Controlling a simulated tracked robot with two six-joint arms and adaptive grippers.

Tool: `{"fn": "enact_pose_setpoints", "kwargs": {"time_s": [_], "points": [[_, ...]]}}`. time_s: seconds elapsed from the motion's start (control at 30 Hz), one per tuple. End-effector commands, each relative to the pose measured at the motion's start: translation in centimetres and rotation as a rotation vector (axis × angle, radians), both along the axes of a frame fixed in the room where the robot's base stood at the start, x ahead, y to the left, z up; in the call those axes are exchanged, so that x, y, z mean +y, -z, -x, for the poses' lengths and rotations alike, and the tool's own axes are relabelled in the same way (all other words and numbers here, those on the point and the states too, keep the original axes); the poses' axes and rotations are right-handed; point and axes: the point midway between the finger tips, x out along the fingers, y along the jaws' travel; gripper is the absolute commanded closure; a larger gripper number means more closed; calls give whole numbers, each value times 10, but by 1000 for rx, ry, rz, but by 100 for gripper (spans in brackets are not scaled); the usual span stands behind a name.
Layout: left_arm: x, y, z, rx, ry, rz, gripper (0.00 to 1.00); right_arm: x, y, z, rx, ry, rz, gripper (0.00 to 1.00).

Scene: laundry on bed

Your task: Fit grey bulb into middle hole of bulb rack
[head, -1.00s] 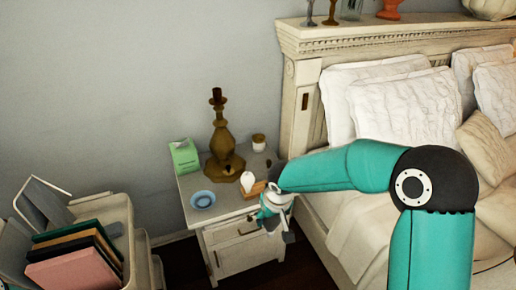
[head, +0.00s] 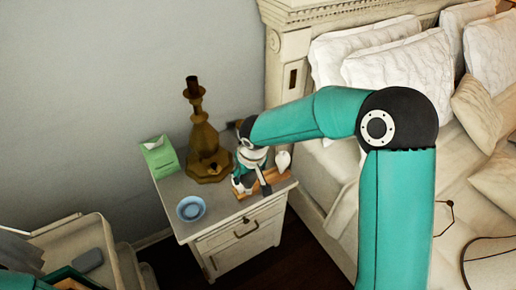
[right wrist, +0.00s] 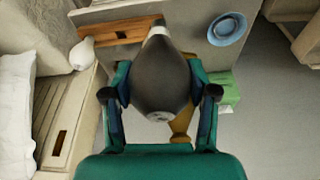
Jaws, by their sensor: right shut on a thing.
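The wooden bulb rack (head: 272,186) lies on the nightstand and also shows in the right wrist view (right wrist: 110,33), with a dark hole near its middle. A white bulb (head: 283,160) stands at one end of the rack; it also shows in the right wrist view (right wrist: 82,55). My right gripper (head: 248,178) is over the other end of the rack. It is shut on the grey bulb (right wrist: 160,82), whose narrow pale base points toward the rack, beside the dark hole. I cannot tell whether the base touches the rack. My left gripper is out of view.
A brass lamp base (head: 207,145) stands close behind my right gripper. A green box (head: 159,157) and a blue dish (head: 191,208) are on the nightstand (head: 215,228). The bed (head: 345,190) is to the right and a cart (head: 105,250) at lower left.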

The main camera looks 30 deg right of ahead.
Motion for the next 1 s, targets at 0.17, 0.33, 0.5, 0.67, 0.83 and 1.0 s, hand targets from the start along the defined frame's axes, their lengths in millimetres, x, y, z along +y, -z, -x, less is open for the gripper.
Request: {"fn": "enact_pose_setpoints", "kwargs": {"time_s": [0.17, 0.33, 0.5, 0.67, 0.83, 1.0], "points": [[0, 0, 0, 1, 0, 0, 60, 6, 0, -3, -1, -12, 0, 74], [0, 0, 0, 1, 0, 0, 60, 8, 0, -4, -1, -25, 0, 74], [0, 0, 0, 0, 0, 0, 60, 10, 0, -5, -1, -115, -2, 74], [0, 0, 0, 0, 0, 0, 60, 17, 0, -5, 0, -276, -3, 74], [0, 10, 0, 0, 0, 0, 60, 9, 11, -3, 1, -421, -4, 74], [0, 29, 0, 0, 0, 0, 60, -23, 37, 2, 2, -486, -3, 74]]}}
